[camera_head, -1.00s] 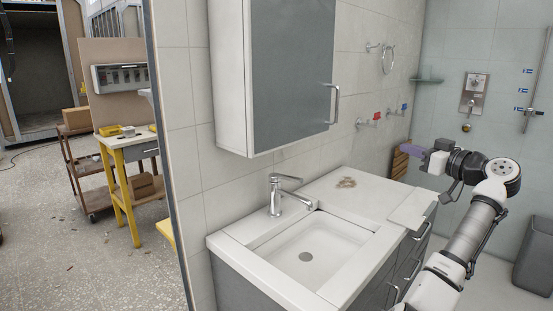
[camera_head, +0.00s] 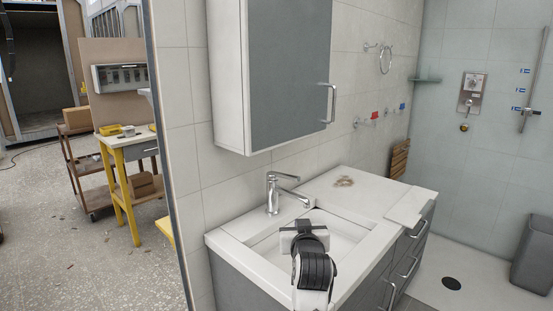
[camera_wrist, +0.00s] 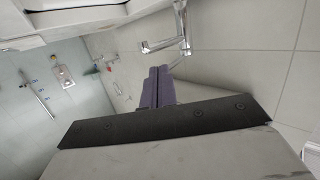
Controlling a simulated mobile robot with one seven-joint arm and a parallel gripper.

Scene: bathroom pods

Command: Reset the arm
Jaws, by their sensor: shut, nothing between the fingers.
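My gripper (camera_wrist: 158,72) shows in the wrist view as two purple fingers side by side, shut and empty. In the head view my arm is folded in front of the sink basin (camera_head: 345,222), with the wrist over it. The fingers are not clear there, hidden behind the dark wrist parts. The chrome faucet (camera_head: 274,195) stands behind the basin, just beyond my wrist. It also shows in the wrist view (camera_wrist: 181,28), near the fingertips in the picture, though I cannot tell the gap.
A grey wall cabinet (camera_head: 285,75) hangs above the sink. Drawer handles (camera_head: 408,266) stick out in front. A grey bin (camera_head: 533,256) stands at the right; the shower floor is open.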

